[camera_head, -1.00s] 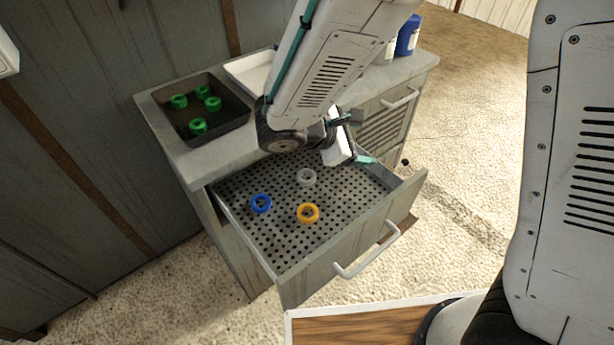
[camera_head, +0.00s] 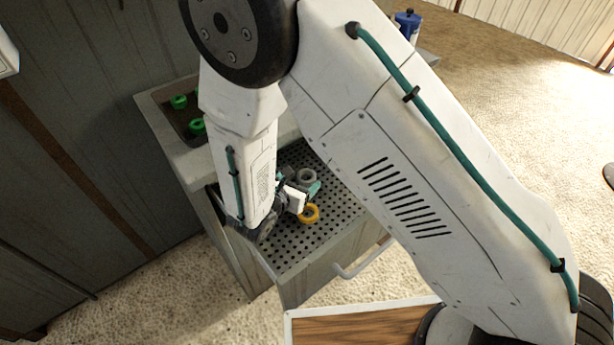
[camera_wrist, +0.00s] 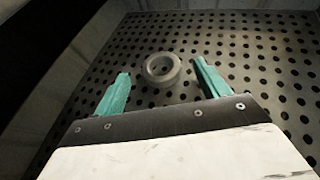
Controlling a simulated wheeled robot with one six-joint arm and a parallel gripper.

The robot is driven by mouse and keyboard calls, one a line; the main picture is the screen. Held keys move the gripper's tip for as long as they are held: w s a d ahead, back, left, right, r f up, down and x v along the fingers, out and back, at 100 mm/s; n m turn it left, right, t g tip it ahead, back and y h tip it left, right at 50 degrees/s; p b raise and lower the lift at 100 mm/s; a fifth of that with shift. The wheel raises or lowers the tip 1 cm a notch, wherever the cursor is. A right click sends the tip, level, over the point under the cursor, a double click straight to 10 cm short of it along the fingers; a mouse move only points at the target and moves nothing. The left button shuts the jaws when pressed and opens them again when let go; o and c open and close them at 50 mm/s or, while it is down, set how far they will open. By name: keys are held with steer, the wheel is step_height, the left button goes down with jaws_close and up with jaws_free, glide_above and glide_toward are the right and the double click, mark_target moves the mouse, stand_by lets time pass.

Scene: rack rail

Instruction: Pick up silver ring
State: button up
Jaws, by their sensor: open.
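The silver ring (camera_head: 307,175) lies flat on the perforated floor of the open drawer (camera_head: 325,235). In the wrist view the ring (camera_wrist: 162,69) is just ahead of my gripper (camera_wrist: 158,86), roughly between the lines of its two teal fingers. My gripper (camera_head: 298,183) is open and empty, low in the drawer beside the ring. I cannot tell whether a finger touches the ring. The orange ring (camera_head: 309,214) lies close by in the drawer, toward its front. The blue ring is hidden behind my arm.
A dark tray (camera_head: 160,105) with green rings (camera_head: 179,102) stands on the cabinet top, partly hidden by my arm. The drawer walls bound the space around the gripper.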

mark_target(305, 171)
steer(key=shift+x, duration=1.15)
steer(key=c, duration=1.1)
steer(key=shift+o, duration=0.2)
